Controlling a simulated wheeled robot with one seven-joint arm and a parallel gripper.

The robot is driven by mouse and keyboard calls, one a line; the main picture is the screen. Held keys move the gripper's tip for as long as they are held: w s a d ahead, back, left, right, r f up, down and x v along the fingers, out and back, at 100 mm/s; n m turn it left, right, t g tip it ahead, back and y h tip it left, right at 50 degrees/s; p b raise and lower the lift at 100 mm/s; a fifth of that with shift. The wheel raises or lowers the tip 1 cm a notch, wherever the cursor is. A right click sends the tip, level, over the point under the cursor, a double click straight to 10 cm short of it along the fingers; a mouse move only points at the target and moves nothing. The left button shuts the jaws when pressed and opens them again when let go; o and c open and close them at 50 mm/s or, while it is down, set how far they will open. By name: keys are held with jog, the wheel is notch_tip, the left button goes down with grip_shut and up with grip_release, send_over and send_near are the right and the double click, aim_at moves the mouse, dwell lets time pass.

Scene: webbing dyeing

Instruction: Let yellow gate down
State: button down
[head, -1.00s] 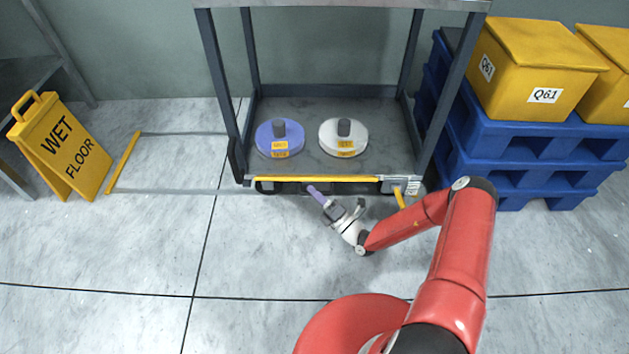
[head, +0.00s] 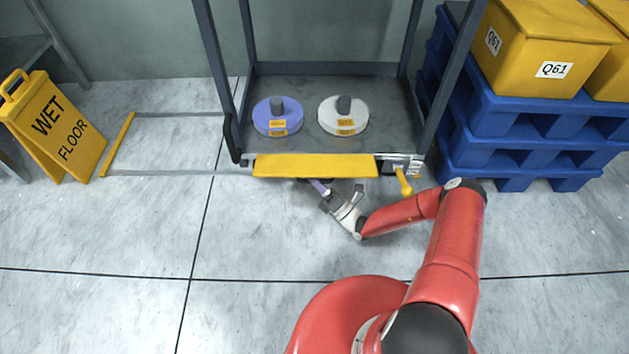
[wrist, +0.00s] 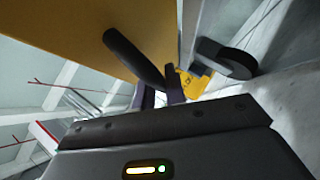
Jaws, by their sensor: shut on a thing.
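The yellow gate (head: 315,166) is a flat panel along the front edge of the cart's shelf. Its broad face shows from above, so it leans outward. In the wrist view its yellow face (wrist: 75,22) fills the upper left, with a dark bar-like handle (wrist: 125,50) by it. My gripper (head: 320,187) is low in front of the gate, below its front edge. Its purple fingers (wrist: 175,85) are shut on the handle; the gate partly hides their tips in the head view.
A purple spool (head: 270,120) and a white spool (head: 330,117) stand on the shelf. A yellow lever (head: 404,181) sits right of the gate. Blue pallets with yellow boxes (head: 550,40) are at right, a wet-floor sign (head: 58,130) at left. The front floor is clear.

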dwell(0.3)
jog(key=c, duration=1.5)
grip_release()
jog(key=shift+o, duration=0.2)
jog(key=s+d+p, duration=0.1)
jog(key=s+d, duration=0.7)
jog(key=d, duration=0.2)
jog(key=shift+d+f, duration=0.15)
jog(key=shift+f, duration=0.15)
jog(key=shift+s, duration=0.1)
jog(key=shift+c, duration=0.2)
